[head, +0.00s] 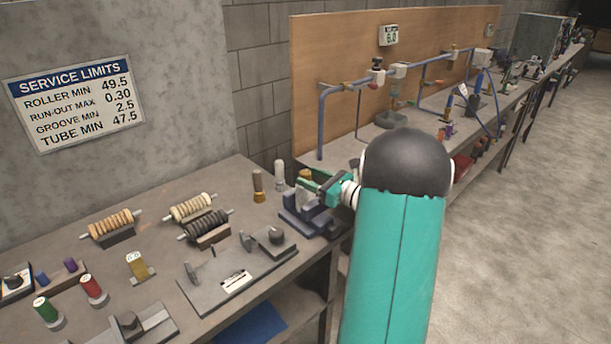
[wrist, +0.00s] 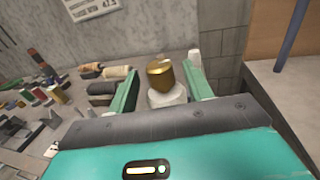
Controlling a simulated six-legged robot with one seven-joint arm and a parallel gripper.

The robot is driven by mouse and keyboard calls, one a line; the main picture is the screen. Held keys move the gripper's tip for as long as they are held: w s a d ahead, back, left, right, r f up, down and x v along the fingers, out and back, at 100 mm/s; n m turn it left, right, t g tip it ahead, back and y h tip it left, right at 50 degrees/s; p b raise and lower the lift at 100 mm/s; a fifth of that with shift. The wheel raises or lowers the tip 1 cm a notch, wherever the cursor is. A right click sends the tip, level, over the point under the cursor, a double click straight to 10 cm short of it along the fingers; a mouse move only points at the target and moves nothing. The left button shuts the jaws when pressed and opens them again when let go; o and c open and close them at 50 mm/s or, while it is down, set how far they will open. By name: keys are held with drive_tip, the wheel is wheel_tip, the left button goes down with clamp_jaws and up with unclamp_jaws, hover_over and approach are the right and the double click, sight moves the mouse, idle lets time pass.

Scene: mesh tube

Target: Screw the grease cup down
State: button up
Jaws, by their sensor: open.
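The grease cup (wrist: 160,74) is a brass-coloured cup with a domed top in the wrist view. It sits upright on a pale, rounded base (wrist: 167,98). My gripper (wrist: 163,68) is open, with one green finger on each side of the cup. A gap shows between the cup and each finger, so neither appears to touch it. In the head view my gripper (head: 316,183) is over the blue-grey vise-like fixture (head: 305,216) at the bench's right end.
Brown-topped (head: 258,186) and white-topped (head: 279,174) bottles stand close left of my gripper. Spring-like rollers (head: 191,207) and a grey plate fixture (head: 235,278) lie farther left on the bench (head: 160,190). A second bench with blue pipework (head: 322,120) stands beyond on the right.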

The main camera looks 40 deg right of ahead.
drive_tip(key=shift+x, duration=1.3)
drive_tip(key=c, duration=0.9)
drive_tip(key=shift+c, duration=0.2)
drive_tip(key=shift+a+m+h, duration=0.1)
drive_tip(key=shift+m+h, duration=0.3)
drive_tip(key=shift+h, duration=0.2)
drive_tip(key=m+h, duration=0.2)
drive_tip(key=h, duration=0.2)
drive_tip(key=shift+w+m, duration=0.1)
drive_tip(key=shift+m, duration=0.2)
drive_tip(key=m+g+h, duration=0.1)
drive_tip(key=m+h, duration=0.3)
drive_tip(key=h, duration=0.2)
drive_tip(key=shift+m+g+h, duration=2)
drive_tip(key=shift+m+h, duration=0.1)
drive_tip(key=shift+h, duration=0.7)
